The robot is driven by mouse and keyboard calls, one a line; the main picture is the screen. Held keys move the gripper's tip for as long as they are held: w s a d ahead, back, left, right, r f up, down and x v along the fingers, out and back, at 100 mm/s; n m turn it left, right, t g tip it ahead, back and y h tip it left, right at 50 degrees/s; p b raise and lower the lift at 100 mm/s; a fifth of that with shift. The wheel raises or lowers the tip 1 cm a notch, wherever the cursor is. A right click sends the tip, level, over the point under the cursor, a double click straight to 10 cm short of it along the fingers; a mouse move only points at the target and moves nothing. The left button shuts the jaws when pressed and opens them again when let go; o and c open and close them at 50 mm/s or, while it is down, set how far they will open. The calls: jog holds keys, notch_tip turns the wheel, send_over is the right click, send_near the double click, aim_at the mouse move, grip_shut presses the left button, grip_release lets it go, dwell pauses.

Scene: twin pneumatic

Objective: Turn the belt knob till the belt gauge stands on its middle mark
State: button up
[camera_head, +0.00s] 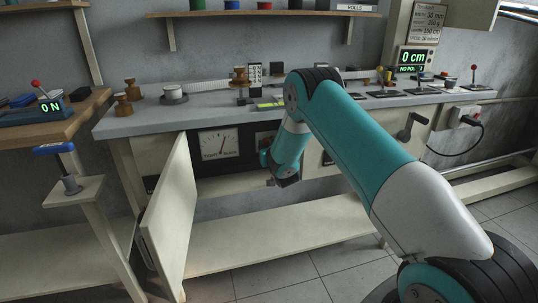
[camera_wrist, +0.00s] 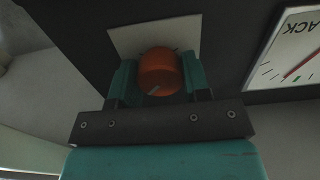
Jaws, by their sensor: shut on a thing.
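The orange-brown belt knob (camera_wrist: 160,70) sits on a pale square plate (camera_wrist: 125,40) in the dark panel, with a light line on its rim. My gripper (camera_wrist: 159,84) has a teal finger on each side of the knob and is shut on it. In the head view the gripper end (camera_head: 283,172) reaches into the open bay under the bench, and my arm hides the knob. The belt gauge (camera_head: 218,142) is left of the arm, a white dial marked tight and slack. Only part of its face (camera_wrist: 288,48) shows in the wrist view, with a green mark; the exact needle reading is unclear.
A cabinet door (camera_head: 172,215) stands open left of the bay. The grey bench top (camera_head: 205,110) above holds brass weights and instruments. A lower shelf (camera_head: 270,235) runs beneath. A crank handle (camera_head: 408,128) is to the right of my arm.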

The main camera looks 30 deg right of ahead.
jog(key=m+b, duration=0.3)
jog(key=b, duration=0.1)
jog(key=m+b, duration=0.2)
jog(key=shift+f+m, duration=0.3)
jog(key=m+b, duration=0.3)
jog(key=b, duration=0.1)
jog(key=shift+r, duration=0.1)
jog(key=shift+r+m+b, duration=0.1)
jog(key=shift+m+b, duration=0.6)
jog(key=shift+m, duration=0.2)
jog(key=shift+r, duration=0.1)
jog(key=o, duration=0.9)
